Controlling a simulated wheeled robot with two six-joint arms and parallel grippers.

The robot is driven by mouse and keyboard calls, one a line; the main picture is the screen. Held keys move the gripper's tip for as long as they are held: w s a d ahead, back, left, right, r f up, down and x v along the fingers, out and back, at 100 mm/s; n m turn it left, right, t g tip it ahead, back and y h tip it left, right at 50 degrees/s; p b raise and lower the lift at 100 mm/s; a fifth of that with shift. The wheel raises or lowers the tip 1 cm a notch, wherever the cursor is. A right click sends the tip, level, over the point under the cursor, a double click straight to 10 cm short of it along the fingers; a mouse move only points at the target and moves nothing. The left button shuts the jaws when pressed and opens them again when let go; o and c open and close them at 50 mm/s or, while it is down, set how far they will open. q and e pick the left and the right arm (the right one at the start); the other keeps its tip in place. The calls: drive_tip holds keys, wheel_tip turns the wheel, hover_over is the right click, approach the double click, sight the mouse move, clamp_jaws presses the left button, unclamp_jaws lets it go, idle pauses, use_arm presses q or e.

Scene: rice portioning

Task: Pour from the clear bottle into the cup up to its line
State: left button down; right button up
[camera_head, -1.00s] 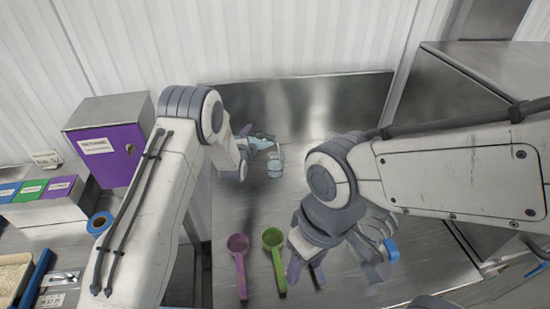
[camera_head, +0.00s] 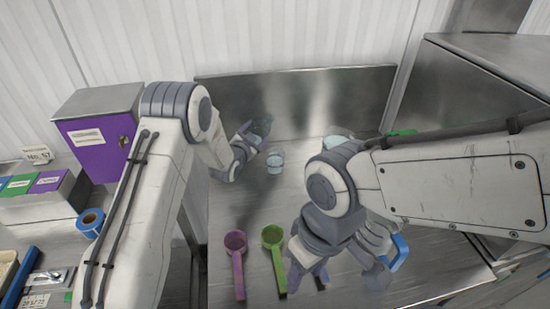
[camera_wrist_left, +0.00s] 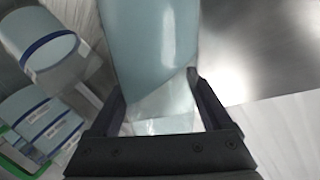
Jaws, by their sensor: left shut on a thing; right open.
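The clear bluish bottle (camera_head: 262,127) is held by my left gripper (camera_head: 251,139) near the back of the steel table. In the left wrist view the bottle (camera_wrist_left: 150,45) fills the space between the fingers (camera_wrist_left: 160,110). I see no stream. My right gripper (camera_head: 335,272) is open above the front of the table.
A purple scoop (camera_head: 236,258) and a green scoop (camera_head: 273,250) lie left of my right gripper. A blue thing (camera_head: 400,250) is beside it. Pale containers (camera_head: 337,140) stand behind my right arm; similar ones (camera_wrist_left: 42,122) show in the left wrist view. A purple-fronted box (camera_head: 100,140) stands left.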

use_arm(q)
drive_tip(key=f+n+b, duration=0.1)
drive_tip(key=b, duration=0.1)
drive_tip(key=f+n+b, duration=0.1)
drive_tip(key=f+b, duration=0.1)
drive_tip(key=shift+a+n+t+h, duration=0.3)
drive_tip(key=shift+a+h, duration=0.1)
drive_tip(key=n+b, duration=0.2)
drive_tip(key=b, duration=0.1)
drive_tip(key=shift+w+a+r+n+t+h, duration=0.1)
drive_tip(key=shift+n+t+h, duration=0.2)
drive_tip(key=shift+n+t, duration=0.1)
drive_tip(key=shift+r+n+b, duration=0.1)
drive_tip(key=shift+n+b, duration=0.25)
drive_tip(key=shift+n, duration=0.05)
drive_tip(key=shift+s+d+r, duration=0.1)
drive_tip(key=shift+s+r, duration=0.1)
drive_tip(key=shift+s, duration=0.65)
drive_tip(key=shift+s+d+r, duration=0.1)
drive_tip(key=shift+s+r, duration=0.15)
drive_tip(key=shift+s, duration=0.6)
drive_tip(key=shift+s+d+r, duration=0.1)
drive_tip(key=shift+s+r, duration=0.1)
drive_tip(key=shift+s, duration=0.65)
drive_tip(key=s+r, duration=0.1)
drive_tip(key=s, duration=0.6)
drive_tip(key=shift+d+r, duration=0.3)
drive_tip(key=shift+r, duration=0.05)
